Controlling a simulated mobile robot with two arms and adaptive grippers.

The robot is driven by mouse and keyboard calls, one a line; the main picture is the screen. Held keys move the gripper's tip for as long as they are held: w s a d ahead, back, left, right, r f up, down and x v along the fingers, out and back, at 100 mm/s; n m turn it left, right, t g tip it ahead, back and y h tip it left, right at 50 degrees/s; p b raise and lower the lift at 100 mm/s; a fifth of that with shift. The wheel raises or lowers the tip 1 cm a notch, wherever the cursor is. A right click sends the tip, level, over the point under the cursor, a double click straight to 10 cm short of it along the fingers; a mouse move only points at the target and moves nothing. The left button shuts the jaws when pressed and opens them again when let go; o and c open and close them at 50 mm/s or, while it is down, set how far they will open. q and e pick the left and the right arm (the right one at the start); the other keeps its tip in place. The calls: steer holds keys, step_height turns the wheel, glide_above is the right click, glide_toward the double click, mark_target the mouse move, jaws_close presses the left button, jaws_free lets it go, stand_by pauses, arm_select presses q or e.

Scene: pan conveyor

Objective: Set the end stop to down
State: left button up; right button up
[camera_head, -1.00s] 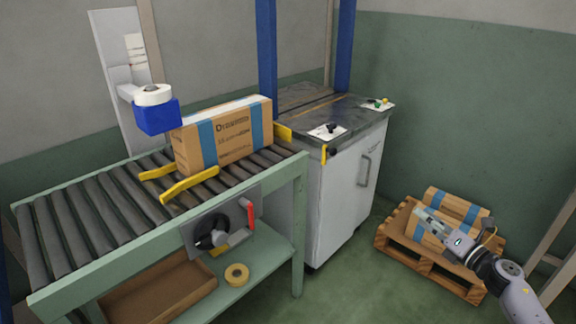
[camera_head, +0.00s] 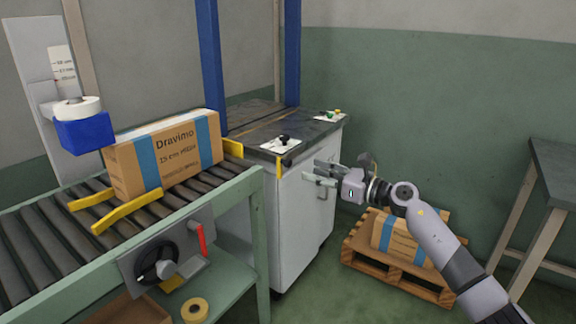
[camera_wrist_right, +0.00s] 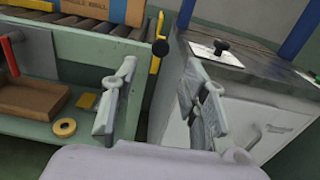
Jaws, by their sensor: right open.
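A yellow stop plate (camera_head: 233,148) stands upright at the far end of the roller conveyor, just past the cardboard box (camera_head: 165,155). Right of it, a narrow yellow bar (camera_head: 279,170) with a black knob (camera_head: 286,161) sits at the cabinet's near corner. The knob also shows in the right wrist view (camera_wrist_right: 160,47), ahead of the fingers. My right gripper (camera_head: 312,172) is open and empty, a short way right of the knob and in front of the cabinet; its fingers (camera_wrist_right: 160,88) are spread apart. My left gripper is out of view.
The white cabinet (camera_head: 305,215) has a door handle. Its top carries two small control plates (camera_head: 281,146). Yellow guides (camera_head: 127,212) flank the box. A red lever (camera_head: 202,240) and handwheel (camera_head: 157,258) are on the conveyor's front. A pallet (camera_head: 400,278) with a box lies below my right arm.

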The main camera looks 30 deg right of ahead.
mark_target(290, 164)
steer(key=x, duration=0.8)
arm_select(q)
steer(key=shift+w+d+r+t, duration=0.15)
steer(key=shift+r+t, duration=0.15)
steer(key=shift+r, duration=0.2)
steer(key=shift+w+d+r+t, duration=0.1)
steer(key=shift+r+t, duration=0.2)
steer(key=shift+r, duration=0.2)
arm_select(e)
steer(key=shift+w+a, duration=0.25)
steer(key=shift+w, duration=0.25)
steer(key=shift+c, duration=0.2)
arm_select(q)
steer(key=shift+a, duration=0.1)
arm_select(e)
jaws_close()
